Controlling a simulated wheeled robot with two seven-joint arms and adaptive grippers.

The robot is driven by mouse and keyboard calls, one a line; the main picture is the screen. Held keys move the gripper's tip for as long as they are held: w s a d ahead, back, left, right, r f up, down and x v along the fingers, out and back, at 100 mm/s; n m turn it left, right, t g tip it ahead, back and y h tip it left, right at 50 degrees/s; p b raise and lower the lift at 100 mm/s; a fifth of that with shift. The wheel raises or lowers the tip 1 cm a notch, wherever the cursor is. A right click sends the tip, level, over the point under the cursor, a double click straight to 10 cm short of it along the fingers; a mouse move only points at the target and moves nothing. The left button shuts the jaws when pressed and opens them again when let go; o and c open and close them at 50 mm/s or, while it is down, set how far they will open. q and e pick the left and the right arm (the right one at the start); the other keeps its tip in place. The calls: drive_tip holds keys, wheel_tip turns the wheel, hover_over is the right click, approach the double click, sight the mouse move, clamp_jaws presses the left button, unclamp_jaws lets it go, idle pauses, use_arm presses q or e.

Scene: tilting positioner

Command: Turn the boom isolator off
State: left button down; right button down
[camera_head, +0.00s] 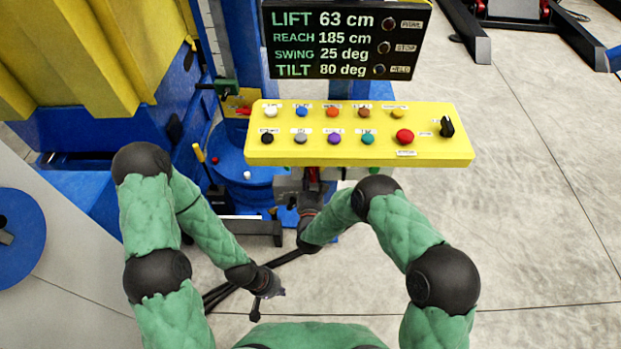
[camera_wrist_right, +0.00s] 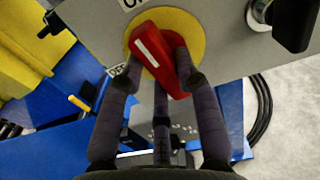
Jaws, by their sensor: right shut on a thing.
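The isolator is a red handle (camera_wrist_right: 158,52) with a white stripe, on a yellow disc (camera_wrist_right: 190,22) on a grey box (camera_wrist_right: 228,45). In the wrist view the handle slants from upper left to lower right. My right gripper (camera_wrist_right: 160,72) is shut on it, with dark fingers on both sides. In the head view my right gripper (camera_head: 308,212) is just below the yellow panel, and a bit of the red handle (camera_head: 312,174) shows above it. A label beside the disc is partly covered. My left gripper (camera_head: 267,300) hangs lower, empty, with its fingertips apart.
A yellow button panel (camera_head: 360,154) with several coloured buttons and a black knob (camera_head: 447,127) is above my right gripper. A display (camera_head: 345,40) reads tilt 80 deg. Blue machine parts stand at left. A black lever (camera_wrist_right: 295,22) is right of the isolator.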

drive_tip(key=n+b, duration=0.2)
drive_tip(key=n, duration=0.2)
drive_tip(key=shift+f, duration=0.15)
drive_tip(key=n+b, duration=0.2)
drive_tip(key=n, duration=0.2)
drive_tip(key=shift+d+n, duration=0.15)
drive_tip(key=shift+n, duration=0.25)
drive_tip(key=n+b, duration=0.1)
drive_tip(key=n, duration=0.3)
drive_tip(key=shift+d+f+n+b, duration=0.1)
drive_tip(key=shift+n+b, duration=0.2)
drive_tip(key=shift+b, duration=0.05)
drive_tip(key=shift+n+b, duration=0.4)
drive_tip(key=shift+n, duration=1.2)
drive_tip(key=c, duration=0.9)
unclamp_jaws()
